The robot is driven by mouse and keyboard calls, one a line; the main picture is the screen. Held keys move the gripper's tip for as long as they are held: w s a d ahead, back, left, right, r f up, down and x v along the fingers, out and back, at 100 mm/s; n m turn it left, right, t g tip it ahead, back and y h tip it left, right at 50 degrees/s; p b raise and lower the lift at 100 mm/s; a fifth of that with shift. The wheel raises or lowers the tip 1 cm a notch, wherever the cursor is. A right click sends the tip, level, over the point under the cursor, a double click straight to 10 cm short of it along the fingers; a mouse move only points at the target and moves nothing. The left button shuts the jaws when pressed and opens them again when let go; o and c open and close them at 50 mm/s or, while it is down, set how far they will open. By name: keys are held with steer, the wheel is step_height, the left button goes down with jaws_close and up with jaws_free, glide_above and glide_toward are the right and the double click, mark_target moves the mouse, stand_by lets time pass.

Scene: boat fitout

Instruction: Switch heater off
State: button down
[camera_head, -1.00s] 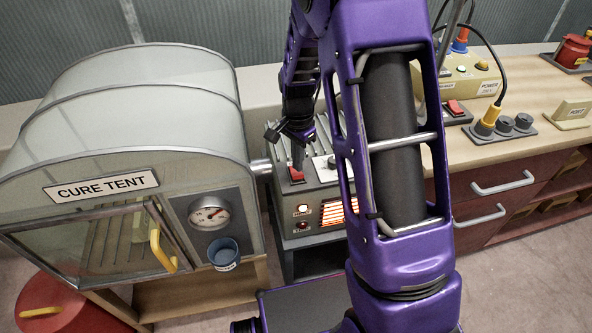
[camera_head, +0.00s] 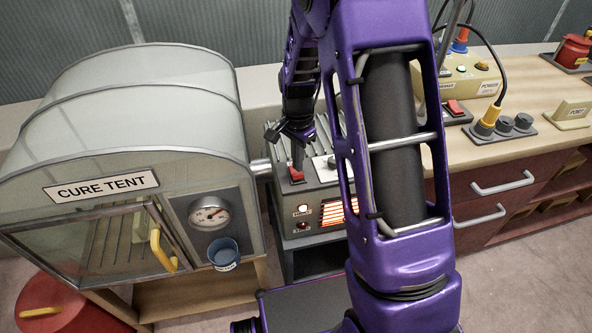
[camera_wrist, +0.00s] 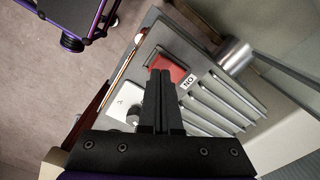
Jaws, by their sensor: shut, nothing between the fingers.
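The heater (camera_head: 326,173) is a grey box between the cure tent and the wooden bench, partly hidden behind my arm. Its front grille (camera_head: 338,211) glows orange and a small lamp (camera_head: 303,209) on its front is lit. A red rocker switch (camera_head: 296,175) sits on its top; in the wrist view the switch (camera_wrist: 172,68) lies beside a label reading "ON". My gripper (camera_head: 298,163) is shut and empty, pointing down with its tips at the switch. In the wrist view the fingertips (camera_wrist: 160,76) overlap the switch's near edge; I cannot tell whether they touch it.
The cure tent (camera_head: 130,140) stands close on the left, joined to the heater by a metal pipe (camera_wrist: 234,55). A white plate with a dark knob (camera_wrist: 132,112) is beside the switch. The bench (camera_head: 530,115) on the right carries a power box and plugs.

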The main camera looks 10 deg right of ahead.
steer(key=shift+f+b, duration=0.65)
steer(key=shift+f, duration=0.35)
stand_by(0.5)
steer(key=shift+r, duration=0.1)
step_height(320, 180, up, 7)
steer(key=p, duration=0.5)
stand_by(0.3)
stand_by(0.4)
